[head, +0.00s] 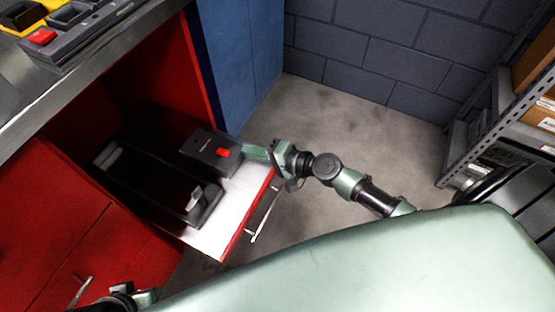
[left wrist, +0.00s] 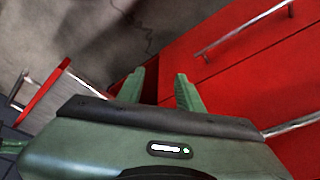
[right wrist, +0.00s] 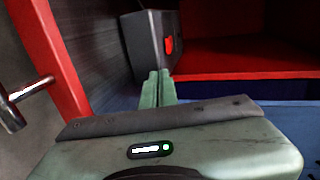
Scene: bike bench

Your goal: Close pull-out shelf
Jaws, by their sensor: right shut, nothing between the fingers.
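The pull-out shelf (head: 235,195) stands out of the red cabinet, with a light top, a red front edge and a bar handle (head: 265,212). In the right wrist view its red front (right wrist: 55,60) is at left; in the left wrist view its side (left wrist: 65,92) is at left. My right gripper (head: 250,152) is shut and empty, at the shelf's far side by a dark box with a red switch (head: 212,148). My left gripper (left wrist: 158,88) is open and empty beside the red drawer fronts; in the head view only part of it shows at the bottom.
A dark tool with a long base (head: 150,185) also lies on the shelf. Red drawers with bar handles (head: 75,225) are at lower left, under a grey benchtop (head: 90,65). A blue cabinet (head: 235,55) stands behind. Bare floor (head: 340,120) lies right of the shelf.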

